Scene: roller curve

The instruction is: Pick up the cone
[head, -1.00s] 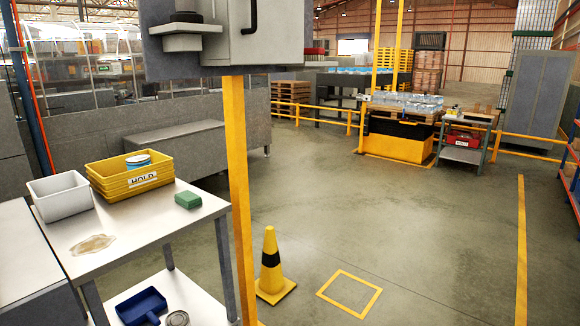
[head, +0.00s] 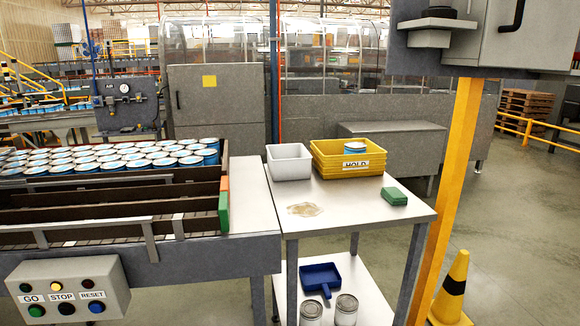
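The cone (head: 452,290) is yellow with a black band and stands upright on the floor at the lower right of the head view. The yellow post (head: 450,190) rises just left of it, and the cone's base is partly cut off by the bottom edge of the picture. Neither of my grippers shows in the head view.
A conveyor with many cans (head: 100,160) and a button box (head: 68,289) fill the left. Open floor (head: 525,230) lies at the right.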

